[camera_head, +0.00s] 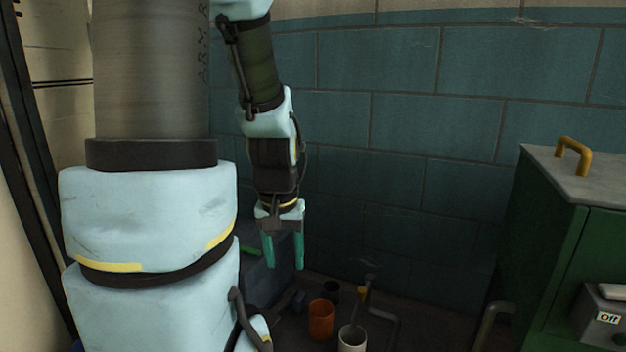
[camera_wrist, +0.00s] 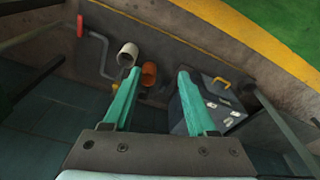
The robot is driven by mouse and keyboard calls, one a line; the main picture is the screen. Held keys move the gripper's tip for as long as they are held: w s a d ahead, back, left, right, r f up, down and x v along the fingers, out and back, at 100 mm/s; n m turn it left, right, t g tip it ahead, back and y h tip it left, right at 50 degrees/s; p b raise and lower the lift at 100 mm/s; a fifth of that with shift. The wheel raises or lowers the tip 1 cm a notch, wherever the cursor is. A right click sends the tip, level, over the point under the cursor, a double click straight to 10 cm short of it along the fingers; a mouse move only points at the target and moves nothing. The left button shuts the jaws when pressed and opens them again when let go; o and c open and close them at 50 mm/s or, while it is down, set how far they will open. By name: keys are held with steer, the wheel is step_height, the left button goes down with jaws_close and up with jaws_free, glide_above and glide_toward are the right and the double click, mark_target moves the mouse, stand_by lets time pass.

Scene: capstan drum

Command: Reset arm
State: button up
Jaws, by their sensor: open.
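My gripper (camera_head: 284,265) hangs pointing down in the middle of the head view, in front of the teal block wall. Its two green fingers are apart with nothing between them. In the wrist view my gripper (camera_wrist: 156,72) also shows open and empty, above the floor items. My arm reaches down from the top of the head view and is bent at the elbow.
An orange cup (camera_head: 321,319), a white cup (camera_head: 352,339) and a dark cup (camera_head: 331,291) stand low by the wall. A grey toolbox (camera_wrist: 212,102) with a yellow handle sits beside them. A green cabinet (camera_head: 569,250) with an "Off" label stands at right.

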step_height(320, 180, up, 32)
steer(key=s+a+p, duration=0.1)
steer(key=p, duration=3)
steer(key=shift+s+r+p, duration=0.15)
steer(key=shift+p, duration=0.25)
steer(key=shift+a, duration=0.1)
